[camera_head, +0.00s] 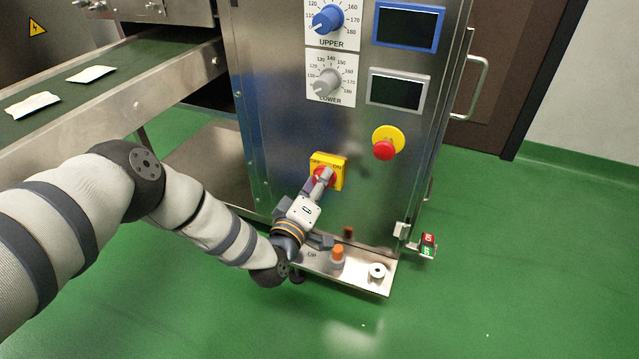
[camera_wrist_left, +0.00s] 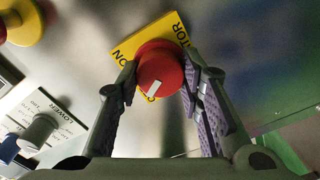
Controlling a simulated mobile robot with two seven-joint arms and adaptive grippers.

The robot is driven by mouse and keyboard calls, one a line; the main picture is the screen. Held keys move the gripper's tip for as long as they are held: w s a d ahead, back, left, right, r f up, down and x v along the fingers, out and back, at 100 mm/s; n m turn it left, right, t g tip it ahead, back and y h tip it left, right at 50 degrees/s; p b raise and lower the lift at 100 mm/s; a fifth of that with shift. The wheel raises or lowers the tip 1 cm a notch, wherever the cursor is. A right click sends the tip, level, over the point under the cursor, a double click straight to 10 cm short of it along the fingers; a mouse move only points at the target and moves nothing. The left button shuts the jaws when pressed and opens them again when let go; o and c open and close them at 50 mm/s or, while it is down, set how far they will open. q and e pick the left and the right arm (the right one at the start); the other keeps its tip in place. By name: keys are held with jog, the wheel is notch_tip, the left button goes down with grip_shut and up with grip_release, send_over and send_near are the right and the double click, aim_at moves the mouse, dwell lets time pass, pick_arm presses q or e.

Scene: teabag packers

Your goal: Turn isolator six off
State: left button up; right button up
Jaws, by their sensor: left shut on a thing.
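The isolator is a yellow plate (camera_head: 341,172) with a red rotary knob on the front of the steel cabinet. In the head view the plate reads OFF at upper left and ON at upper right. In the left wrist view the red knob (camera_wrist_left: 160,68) carries a white pointer mark, with the yellow plate (camera_wrist_left: 172,24) behind it. My left gripper (camera_head: 321,178) reaches the knob from below, its fingers shut on the knob's sides; in the left wrist view the fingers (camera_wrist_left: 160,80) flank it. The gripper partly hides the knob in the head view. No isolator number is readable. My right gripper is not in view.
An emergency stop (camera_head: 384,148) sits right of the isolator. UPPER (camera_head: 329,18) and LOWER (camera_head: 327,82) dials and two dark displays are above. A ledge (camera_head: 350,273) with an orange-topped item juts out below. A conveyor (camera_head: 120,70) with white packets runs at left.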

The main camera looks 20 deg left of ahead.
pick_arm(q)
jog(key=shift+f+n, duration=0.1)
jog(key=shift+n, duration=1.5)
jog(key=o, duration=1.2)
jog(key=shift+c, duration=0.2)
jog(key=s, duration=1.2)
jog(key=shift+a, duration=0.15)
